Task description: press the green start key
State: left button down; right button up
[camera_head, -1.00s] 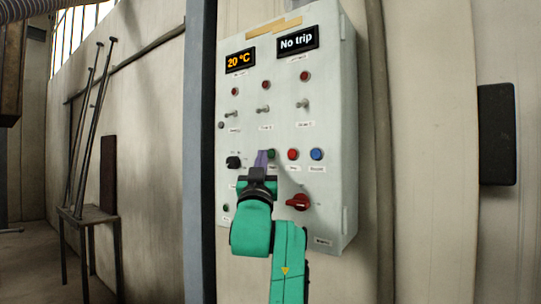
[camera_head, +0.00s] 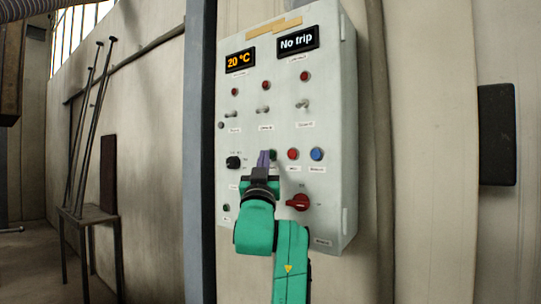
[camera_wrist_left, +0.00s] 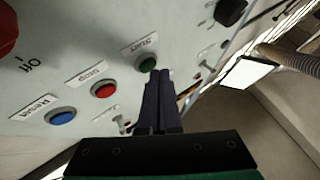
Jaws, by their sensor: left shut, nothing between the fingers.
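The green start key (camera_head: 273,154) sits on the grey control panel (camera_head: 330,120), left of the red key, and is partly hidden behind my fingers in the head view. It also shows in the left wrist view (camera_wrist_left: 147,64) under the label "Start". My left gripper (camera_head: 264,154) is shut and empty, its fingertips (camera_wrist_left: 159,73) right beside the green key in the wrist view. I cannot tell whether they touch it. My right gripper is not in view.
A red key (camera_head: 293,154) and a blue key (camera_head: 316,154) lie to the right. A red rotary switch (camera_head: 298,202) is below, a black knob (camera_head: 233,162) to the left, and several toggles above. Displays read "20 °C" and "No trip". Rods lean on a stand at far left.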

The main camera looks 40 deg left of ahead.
pick_arm(q)
jog(key=shift+w, duration=0.35)
dwell(0.4)
jog(key=shift+s, duration=0.75)
jog(key=shift+s, duration=0.1)
jog(key=s+b, duration=0.1)
jog(key=s, duration=0.3)
jog(key=shift+s, duration=0.4)
dwell(0.7)
